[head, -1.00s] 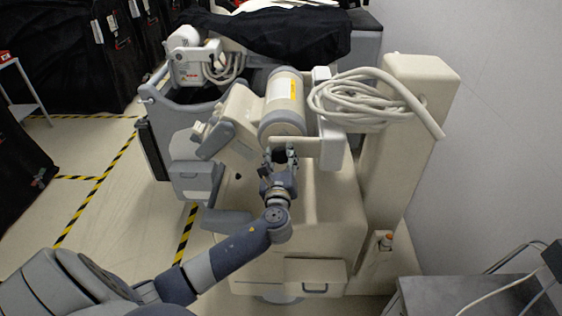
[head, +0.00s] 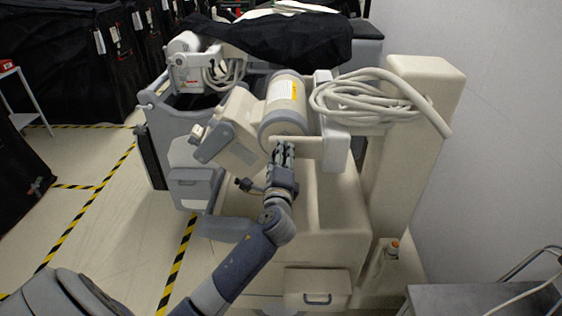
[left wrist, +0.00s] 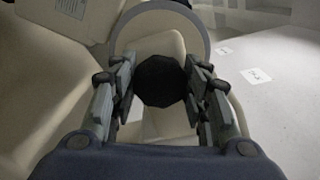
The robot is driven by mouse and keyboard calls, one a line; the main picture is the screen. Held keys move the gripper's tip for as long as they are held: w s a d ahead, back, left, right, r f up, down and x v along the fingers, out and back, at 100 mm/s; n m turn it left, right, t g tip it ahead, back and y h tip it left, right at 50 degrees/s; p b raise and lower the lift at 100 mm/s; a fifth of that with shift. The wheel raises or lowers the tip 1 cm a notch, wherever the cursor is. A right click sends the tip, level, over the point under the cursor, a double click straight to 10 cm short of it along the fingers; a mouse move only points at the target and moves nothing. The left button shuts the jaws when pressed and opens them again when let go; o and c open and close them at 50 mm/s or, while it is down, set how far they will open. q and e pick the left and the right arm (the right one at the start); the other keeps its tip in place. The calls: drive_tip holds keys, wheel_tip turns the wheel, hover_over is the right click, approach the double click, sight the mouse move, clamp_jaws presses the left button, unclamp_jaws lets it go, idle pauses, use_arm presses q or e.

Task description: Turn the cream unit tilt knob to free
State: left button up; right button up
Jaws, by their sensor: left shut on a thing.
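The cream unit (head: 335,215) stands ahead, with a cream and grey cylinder (head: 284,98) at its top. The dark, round tilt knob (left wrist: 160,81) sits in the left wrist view, between the two fingers of my left gripper (left wrist: 160,90). The fingers are shut on its left and right sides. In the head view my left gripper (head: 284,152) is just below the cylinder's near end, and its fingers hide the knob. Two small white labels, (left wrist: 257,76) and (left wrist: 225,50), lie right of the knob; their print is too small to read. My right gripper is not in view.
A coiled cream cable (head: 365,98) hangs by the tall column (head: 425,110) at right. A cream horizontal bar (head: 312,140) is close right of my gripper. A grey metal cart (head: 470,298) stands at lower right. Open floor (head: 110,245) lies at left.

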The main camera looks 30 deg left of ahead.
use_arm(q)
drive_tip(key=shift+n, duration=0.6)
drive_tip(key=o, duration=1.1)
drive_tip(key=shift+c, duration=0.2)
drive_tip(key=shift+s, duration=0.1)
drive_tip(key=v, duration=1.2)
